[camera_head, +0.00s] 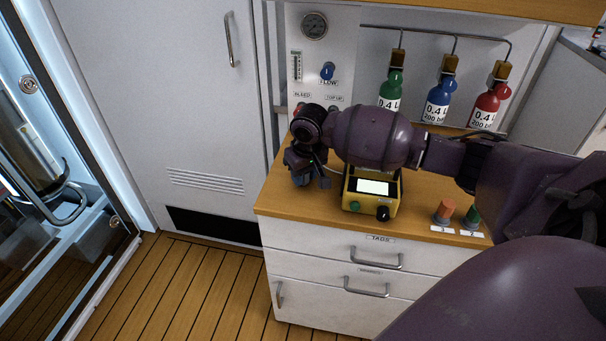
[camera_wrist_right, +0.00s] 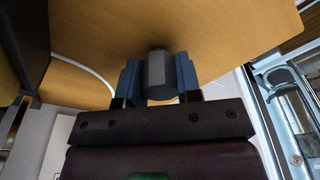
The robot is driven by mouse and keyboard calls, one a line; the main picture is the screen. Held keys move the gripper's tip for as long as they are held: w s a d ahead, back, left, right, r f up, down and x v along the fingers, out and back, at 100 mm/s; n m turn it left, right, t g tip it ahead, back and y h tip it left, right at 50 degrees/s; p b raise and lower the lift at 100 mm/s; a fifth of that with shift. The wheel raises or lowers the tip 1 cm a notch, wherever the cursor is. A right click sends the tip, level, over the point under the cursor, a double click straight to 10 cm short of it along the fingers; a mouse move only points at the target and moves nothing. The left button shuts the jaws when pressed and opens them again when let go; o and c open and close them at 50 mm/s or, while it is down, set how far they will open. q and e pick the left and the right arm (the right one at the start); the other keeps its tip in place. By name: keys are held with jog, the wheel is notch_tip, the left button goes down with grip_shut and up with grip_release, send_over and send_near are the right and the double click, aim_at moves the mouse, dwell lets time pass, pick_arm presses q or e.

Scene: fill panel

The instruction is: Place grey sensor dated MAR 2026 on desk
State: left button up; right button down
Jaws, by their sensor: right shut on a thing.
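My right gripper (camera_head: 308,180) is over the left part of the wooden desk top (camera_head: 285,202). In the right wrist view its blue fingers (camera_wrist_right: 159,78) are shut on a grey sensor (camera_wrist_right: 157,70), a faceted grey body. The desk top (camera_wrist_right: 215,30) lies behind the sensor in that view; I cannot tell whether the two touch. No date on the sensor is readable. In the head view the sensor cannot be made out clearly among the dark fingers. My left gripper is not in view.
A yellow device (camera_head: 372,190) with a lit screen stands right of my gripper. Orange (camera_head: 445,211) and green (camera_head: 473,216) pieces stand by labels 1 and 2. Behind are a gauge panel (camera_head: 318,50) and green (camera_head: 391,92), blue (camera_head: 438,100) and red (camera_head: 487,105) cylinders. The desk's front-left corner is clear.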

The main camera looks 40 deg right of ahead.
jog(key=c, duration=0.8)
grip_release()
jog(key=shift+f, duration=0.1)
jog(key=shift+r, duration=0.2)
jog(key=r, duration=0.2)
jog(key=r+p, duration=0.1)
jog(key=r, duration=0.3)
jog(key=shift+s+p, duration=0.35)
jog(key=shift+p, duration=0.05)
jog(key=r, duration=0.3)
jog(key=s+r+p, duration=0.1)
jog(key=r, duration=0.1)
jog(key=shift+r, duration=0.4)
